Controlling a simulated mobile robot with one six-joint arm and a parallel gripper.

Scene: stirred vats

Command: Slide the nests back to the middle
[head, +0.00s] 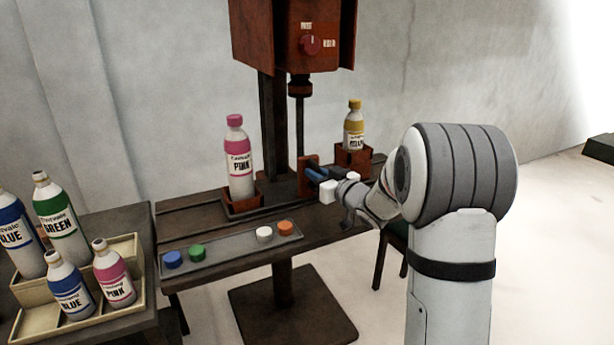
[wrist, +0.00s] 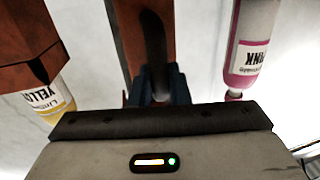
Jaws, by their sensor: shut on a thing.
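A red-brown nest (head: 243,204) on the bench holds a tall pink-labelled bottle (head: 239,165). A second red-brown nest (head: 353,157), farther right and back, holds a smaller yellow-labelled bottle (head: 354,127). Both bottles stand upright. My gripper (head: 316,174) is between the two nests, its blue fingers shut on a small red-brown upright piece (head: 308,163) beside the dark rod. In the wrist view the fingers (wrist: 157,92) close around this red-brown piece (wrist: 150,30); the yellow bottle (wrist: 55,100) is at left and the pink bottle (wrist: 250,45) at right, both inverted. The piece's lower end is hidden.
A red-brown machine head (head: 292,35) with a knob (head: 310,45) hangs over the bench. A grey tray (head: 228,250) with several coloured caps lies along the front. A cream crate (head: 40,320) with several bottles stands at left. A dark chair (head: 395,245) is behind my arm.

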